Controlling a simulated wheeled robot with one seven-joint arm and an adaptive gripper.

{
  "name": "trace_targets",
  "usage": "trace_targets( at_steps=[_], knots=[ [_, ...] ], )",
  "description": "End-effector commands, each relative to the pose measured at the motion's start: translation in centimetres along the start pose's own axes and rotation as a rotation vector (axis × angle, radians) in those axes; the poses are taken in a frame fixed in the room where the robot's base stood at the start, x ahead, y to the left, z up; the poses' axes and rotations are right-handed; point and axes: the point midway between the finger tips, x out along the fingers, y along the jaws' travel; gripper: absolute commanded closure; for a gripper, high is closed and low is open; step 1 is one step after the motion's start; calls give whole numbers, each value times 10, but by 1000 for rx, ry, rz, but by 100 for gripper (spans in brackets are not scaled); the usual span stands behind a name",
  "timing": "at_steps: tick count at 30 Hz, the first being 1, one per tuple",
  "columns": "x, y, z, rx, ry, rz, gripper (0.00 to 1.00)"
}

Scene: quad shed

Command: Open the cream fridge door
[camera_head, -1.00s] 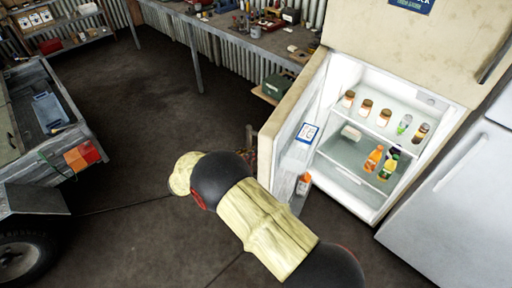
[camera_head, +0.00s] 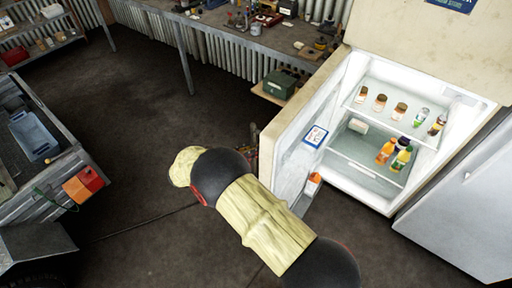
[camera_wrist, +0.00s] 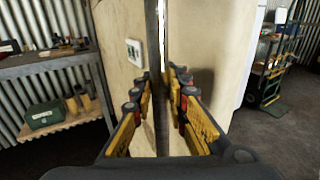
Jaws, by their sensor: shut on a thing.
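The cream fridge (camera_head: 400,42) stands at the right in the head view, its lower compartment lit and open. Its lower door (camera_head: 304,105) is swung well out to the left, with the inner face and door shelf in sight. In the wrist view my gripper (camera_wrist: 165,96) has its yellow-padded fingers on either side of a dark upright handle (camera_wrist: 158,62) in front of cream panels and is shut on it. In the head view my arm and the door hide most of the gripper.
Jars and bottles (camera_head: 394,152) stand on the fridge shelves; an orange-topped bottle (camera_head: 313,184) is in the door. A grey fridge (camera_head: 465,205) stands at right. A workbench (camera_head: 240,38) runs along the back, a trailer (camera_head: 50,165) is at left. Floor left of my arm is clear.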

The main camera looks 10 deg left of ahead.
Motion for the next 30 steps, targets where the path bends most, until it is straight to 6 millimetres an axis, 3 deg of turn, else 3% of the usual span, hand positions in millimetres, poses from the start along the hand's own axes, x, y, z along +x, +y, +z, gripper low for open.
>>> trace_targets(
  at_steps=[14, 15, 24, 30],
  knots=[
    [-3, -1, -3, -6, 1, 1, 100],
    [-3, -1, -3, -6, 1, 1, 84],
    [-2, 0, -1, -2, 1, 0, 67],
    [-1, 0, -1, -1, 1, 0, 67]
  ],
)
